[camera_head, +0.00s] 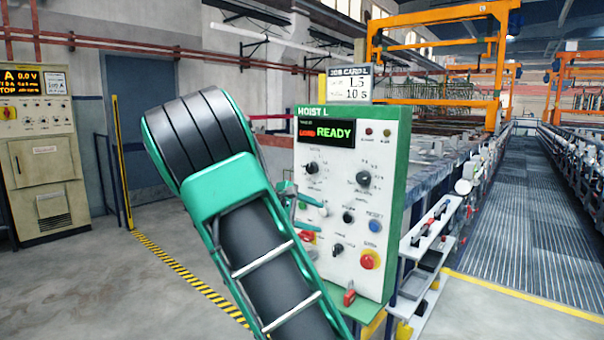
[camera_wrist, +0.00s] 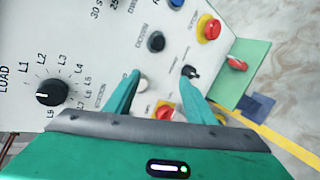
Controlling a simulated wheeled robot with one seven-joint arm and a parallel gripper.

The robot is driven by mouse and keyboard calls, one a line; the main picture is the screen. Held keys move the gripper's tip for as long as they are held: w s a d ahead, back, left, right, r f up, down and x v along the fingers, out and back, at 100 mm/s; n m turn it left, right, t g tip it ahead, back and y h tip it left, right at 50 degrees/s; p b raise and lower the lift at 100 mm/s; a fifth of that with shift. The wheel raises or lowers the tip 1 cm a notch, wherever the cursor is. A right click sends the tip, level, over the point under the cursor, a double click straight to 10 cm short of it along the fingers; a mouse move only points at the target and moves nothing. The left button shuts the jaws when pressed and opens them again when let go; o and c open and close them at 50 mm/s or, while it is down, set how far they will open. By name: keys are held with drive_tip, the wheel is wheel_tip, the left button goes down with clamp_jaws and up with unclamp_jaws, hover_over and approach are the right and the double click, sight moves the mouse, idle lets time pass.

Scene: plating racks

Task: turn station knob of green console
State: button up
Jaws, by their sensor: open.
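The console (camera_head: 340,215) has a white front with green edging, headed HOIST L. Its display (camera_head: 327,133) shows a red word, apparently LOAD, and a green READY. The station knob (camera_head: 312,167) is black, at the upper left of the panel. In the wrist view this knob (camera_wrist: 52,92) is ringed by LOAD and L labels, its white mark towards the LOAD side. My gripper (camera_head: 302,211) is open beside the panel's left part, below the knob. In the wrist view my gripper's fingers (camera_wrist: 160,77) are apart, over the lower buttons and to the right of the knob, not touching it.
A second black knob (camera_head: 363,178) sits right of the station knob. A red stop button (camera_head: 370,259) and a small black selector (camera_head: 338,249) sit lower. A job card (camera_head: 349,87), apparently reading L5 and 10 s, stands on top. Another cabinet (camera_head: 40,150) is at far left.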

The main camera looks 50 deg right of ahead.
sight(309, 169)
drive_tip(key=w+a+r+n+t+h, duration=0.1)
drive_tip(key=w+a+r+n+h, duration=0.4)
drive_tip(key=w+r, duration=0.55)
drive_tip(key=shift+m+h, duration=0.3)
drive_tip(key=shift+m, duration=0.3)
drive_tip(key=d, duration=0.3)
drive_tip(key=s+d+r, duration=0.1)
drive_tip(key=d, duration=0.6)
drive_tip(key=shift+s+r, duration=0.25)
drive_tip(key=shift+s, duration=0.1)
drive_tip(key=shift+d, duration=0.1)
drive_tip(key=c, duration=1)
